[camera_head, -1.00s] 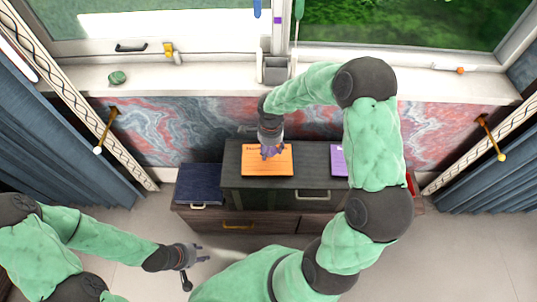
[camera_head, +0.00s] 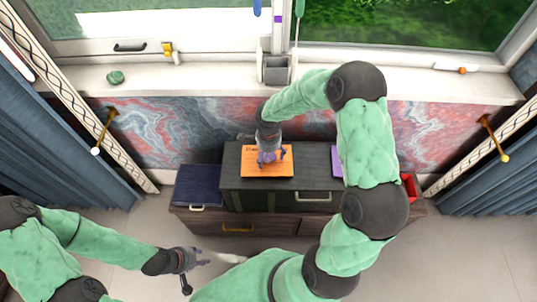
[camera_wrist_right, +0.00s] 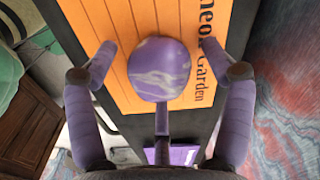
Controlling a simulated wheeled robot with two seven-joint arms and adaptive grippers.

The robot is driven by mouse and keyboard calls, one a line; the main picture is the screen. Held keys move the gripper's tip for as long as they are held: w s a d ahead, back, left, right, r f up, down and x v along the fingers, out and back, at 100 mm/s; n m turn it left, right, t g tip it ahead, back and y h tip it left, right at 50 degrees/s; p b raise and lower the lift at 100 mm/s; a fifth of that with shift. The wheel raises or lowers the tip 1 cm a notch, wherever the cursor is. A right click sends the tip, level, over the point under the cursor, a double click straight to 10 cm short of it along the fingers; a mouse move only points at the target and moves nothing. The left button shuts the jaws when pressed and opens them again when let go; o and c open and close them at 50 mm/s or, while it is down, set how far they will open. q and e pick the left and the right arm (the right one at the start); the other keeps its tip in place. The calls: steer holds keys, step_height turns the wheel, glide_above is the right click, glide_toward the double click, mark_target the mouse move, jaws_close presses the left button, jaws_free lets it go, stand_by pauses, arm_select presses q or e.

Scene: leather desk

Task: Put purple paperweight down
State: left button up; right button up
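The purple paperweight (camera_wrist_right: 159,69), round with pale marbling, rests on an orange sheet or booklet (camera_wrist_right: 120,30) with dark lettering. In the head view the orange sheet (camera_head: 254,171) lies on the dark desk top, and the paperweight (camera_head: 268,157) is small and partly hidden by my right gripper. My right gripper (camera_wrist_right: 160,55) is open around the paperweight, one finger on each side with a visible gap. It points down over the sheet in the head view (camera_head: 271,158). My left gripper (camera_head: 200,257) looks open and empty, low at the left, away from the desk.
A dark blue item (camera_head: 198,183) sits left of the raised desk top (camera_head: 232,160). A purple sheet (camera_head: 337,160) lies to the right, partly behind my right arm. A red item (camera_head: 409,186) is at the far right. A window sill (camera_head: 200,78) runs behind.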

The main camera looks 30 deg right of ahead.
steer(key=shift+r, duration=0.15)
step_height(320, 180, up, 12)
steer(key=p, duration=0.4)
